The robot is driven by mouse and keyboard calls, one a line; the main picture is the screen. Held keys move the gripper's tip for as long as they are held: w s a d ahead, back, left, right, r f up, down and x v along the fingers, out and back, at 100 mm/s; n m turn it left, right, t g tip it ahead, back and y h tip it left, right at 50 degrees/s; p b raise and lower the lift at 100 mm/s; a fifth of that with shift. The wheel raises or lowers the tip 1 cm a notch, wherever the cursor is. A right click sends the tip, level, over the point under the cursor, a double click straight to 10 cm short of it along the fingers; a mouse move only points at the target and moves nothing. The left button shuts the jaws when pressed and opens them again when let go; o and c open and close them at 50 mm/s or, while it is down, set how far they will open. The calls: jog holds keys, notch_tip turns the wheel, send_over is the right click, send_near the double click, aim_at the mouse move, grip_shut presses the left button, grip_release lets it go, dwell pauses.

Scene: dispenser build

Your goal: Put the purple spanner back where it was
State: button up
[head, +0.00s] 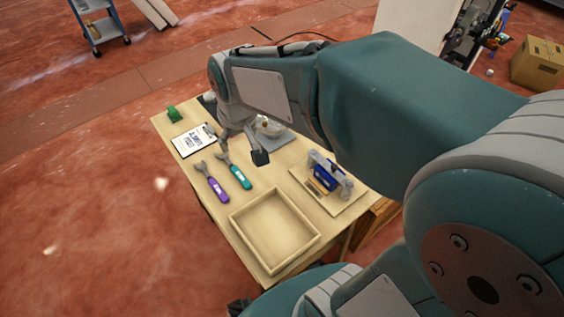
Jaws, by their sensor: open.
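The purple spanner (216,189) lies flat on the wooden table (205,172), near its left edge. Its grey open jaw points to the back left and its purple handle to the front. A teal spanner (238,175) lies beside it on the right, roughly parallel. My gripper (242,146) is open and empty, above the table behind and to the right of the spanners. One dark fingertip shows clearly; the rest is partly hidden by the arm. I see no contact between it and the purple spanner.
An empty wooden tray (236,222) stands at the table's front. A blue and grey device (325,174) stands on a board at the right. A clipboard (194,140) and a green item (173,113) lie at the back left. A cart (99,22) stands far off.

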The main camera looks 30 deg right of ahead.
jog(key=s+d+r+t, duration=0.1)
jog(key=s+r, duration=0.1)
jog(key=s, duration=0.4)
jog(key=s+d+r+m+t, duration=0.1)
jog(key=s+d+r, duration=0.1)
jog(key=s, duration=0.5)
jog(key=shift+d+r+t, duration=0.25)
jog(key=shift+r+t, duration=0.05)
